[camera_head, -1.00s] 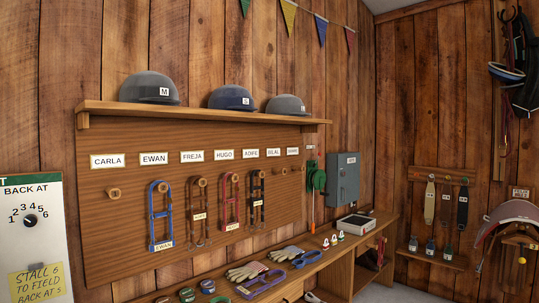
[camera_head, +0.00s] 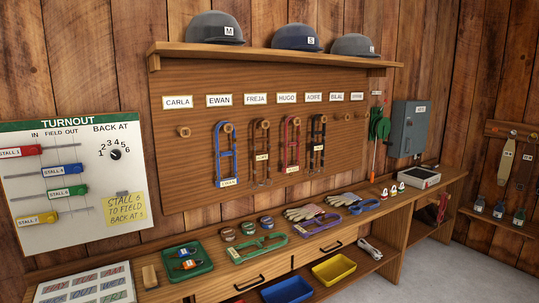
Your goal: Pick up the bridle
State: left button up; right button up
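Several bridles hang from pegs on the wooden name board. A blue bridle (camera_head: 226,155) hangs under EWAN, a brown one (camera_head: 261,155) under FREJA, a red one (camera_head: 291,147) under HUGO and a black one (camera_head: 318,145) under AOIFE. Three similar strap shapes lie on the bench: green (camera_head: 257,249), purple (camera_head: 317,225) and blue (camera_head: 363,207). I cannot tell which bridle the task means. The peg under CARLA (camera_head: 184,132) is bare. Neither of my grippers is in view.
The bench (camera_head: 385,225) also bears a green tray (camera_head: 187,263), gloves (camera_head: 301,213) and small round items. Blue (camera_head: 287,290) and yellow (camera_head: 335,269) bins sit below. A turnout board (camera_head: 75,176) is at left, a grey box (camera_head: 408,128) at right. Floor shows lower right.

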aim_at(258, 156)
jog(key=u, duration=0.6)
jog(key=i+l+u, duration=0.15)
jog(key=l+u, duration=0.15)
jog(key=u, duration=0.15)
jog(key=i+l+u, duration=0.1)
jog(key=l+u, duration=0.3)
jog(key=i+l+u, duration=0.1)
jog(key=l+u, duration=0.35)
jog(key=l, duration=0.35)
jog(key=l+u, duration=0.15)
jog(key=l, duration=0.65)
